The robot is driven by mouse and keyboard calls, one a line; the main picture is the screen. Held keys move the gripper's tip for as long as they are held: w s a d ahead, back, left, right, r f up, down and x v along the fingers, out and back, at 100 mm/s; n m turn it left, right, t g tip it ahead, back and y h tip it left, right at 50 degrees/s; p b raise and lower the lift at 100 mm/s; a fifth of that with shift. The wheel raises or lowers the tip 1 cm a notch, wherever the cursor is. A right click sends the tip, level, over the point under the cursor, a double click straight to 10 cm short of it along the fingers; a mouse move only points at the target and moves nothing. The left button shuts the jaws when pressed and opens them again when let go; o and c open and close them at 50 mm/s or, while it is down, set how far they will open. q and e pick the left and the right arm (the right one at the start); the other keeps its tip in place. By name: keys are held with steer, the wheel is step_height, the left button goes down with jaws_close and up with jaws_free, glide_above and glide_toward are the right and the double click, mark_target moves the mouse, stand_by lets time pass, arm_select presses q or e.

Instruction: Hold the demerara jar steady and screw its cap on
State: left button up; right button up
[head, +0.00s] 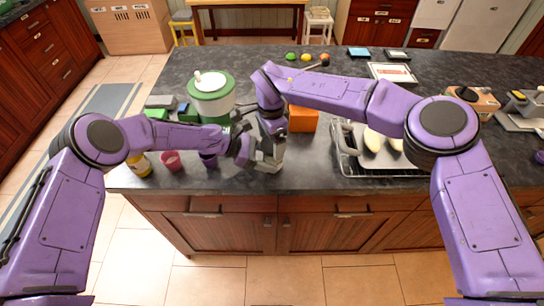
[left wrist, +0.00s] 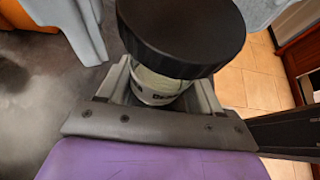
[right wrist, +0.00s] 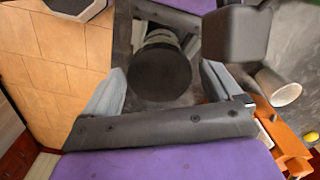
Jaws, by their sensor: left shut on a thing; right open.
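The demerara jar (left wrist: 155,88) is a clear jar with a pale label, partly hidden by my left gripper. A wide black cap (left wrist: 180,35) sits over its mouth; I cannot tell how far it is threaded. My left gripper (left wrist: 160,92) is shut on the jar's body below the cap. In the right wrist view the cap (right wrist: 160,75) shows round and dark between the spread fingers of my right gripper (right wrist: 163,90), which is open, with a gap on each side. In the head view both grippers meet near the counter's front edge and mostly hide the jar.
A green and white canister (head: 212,100) stands behind my left forearm. A pink cup (head: 171,161) and a yellow jar (head: 140,166) stand left. An orange box (head: 303,120) is close behind my right gripper. A metal tray (head: 385,171) lies right. The counter's front edge is near.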

steer(key=n, duration=0.4)
steer(key=shift+n, duration=0.4)
steer(key=n, duration=0.5)
steer(key=shift+s+a, duration=0.15)
steer(key=shift+a, duration=0.05)
steer(key=c, duration=1.1)
steer(key=m, duration=0.4)
steer(key=shift+w+d+m, duration=0.1)
steer(key=shift+w+m, duration=0.15)
steer(key=shift+m, duration=0.05)
steer(key=m, duration=0.4)
steer(key=shift+d+m, duration=0.15)
steer(key=shift+m, duration=0.15)
steer(key=m, duration=0.4)
steer(key=shift+w+d+m, duration=0.1)
steer(key=shift+m, duration=0.3)
steer(key=m, duration=0.4)
steer(key=o, duration=1.1)
